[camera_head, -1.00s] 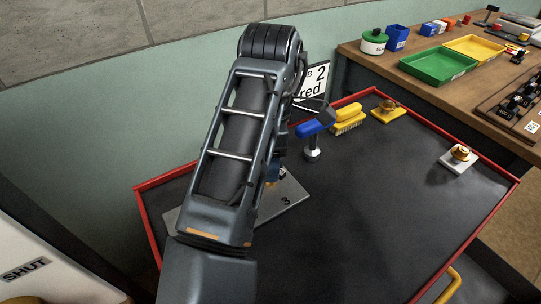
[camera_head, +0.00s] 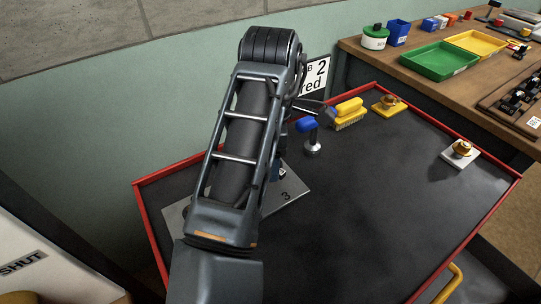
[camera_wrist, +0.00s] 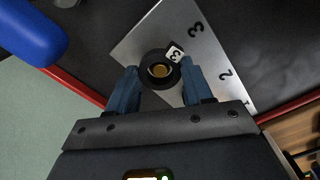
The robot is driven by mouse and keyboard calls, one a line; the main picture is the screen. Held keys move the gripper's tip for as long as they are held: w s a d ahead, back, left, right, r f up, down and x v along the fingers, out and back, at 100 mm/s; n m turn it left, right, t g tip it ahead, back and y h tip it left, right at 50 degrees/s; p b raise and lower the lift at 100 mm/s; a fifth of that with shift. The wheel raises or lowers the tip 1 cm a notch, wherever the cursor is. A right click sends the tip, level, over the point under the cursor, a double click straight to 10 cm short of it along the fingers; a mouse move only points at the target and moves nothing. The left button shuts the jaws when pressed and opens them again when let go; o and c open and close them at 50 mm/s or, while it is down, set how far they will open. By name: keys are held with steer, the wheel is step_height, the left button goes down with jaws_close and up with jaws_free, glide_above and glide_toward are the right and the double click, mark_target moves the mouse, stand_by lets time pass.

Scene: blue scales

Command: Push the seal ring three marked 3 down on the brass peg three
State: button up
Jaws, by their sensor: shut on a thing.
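The seal ring three (camera_wrist: 147,59) is a black ring with a white tag marked 3, seen in the wrist view. The round top of the brass peg three (camera_wrist: 159,71) shows inside its hole, so the ring is around the peg; its height on the peg cannot be told from above. My gripper (camera_wrist: 160,74) has its two blue fingers on either side of the ring, shut on it. The peg stands on a grey plate (camera_wrist: 205,52) marked 3, 2 and more, by the 3. In the head view my arm hides the ring and most of the plate (camera_head: 295,197).
A blue-handled thing on a post (camera_head: 307,125) stands just beyond the plate; its blue part (camera_wrist: 33,32) is close by in the wrist view. A yellow brush (camera_head: 349,112) and two small brass-topped blocks (camera_head: 388,104) (camera_head: 462,150) lie farther off.

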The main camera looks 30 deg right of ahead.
steer(key=shift+f+b, duration=0.5)
steer(key=shift+f, duration=0.7)
stand_by(0.4)
steer(key=o, duration=1.1)
steer(key=shift+r, duration=0.15)
step_height(320, 180, up, 8)
steer(key=shift+f+p, duration=0.2)
steer(key=shift+p, duration=0.95)
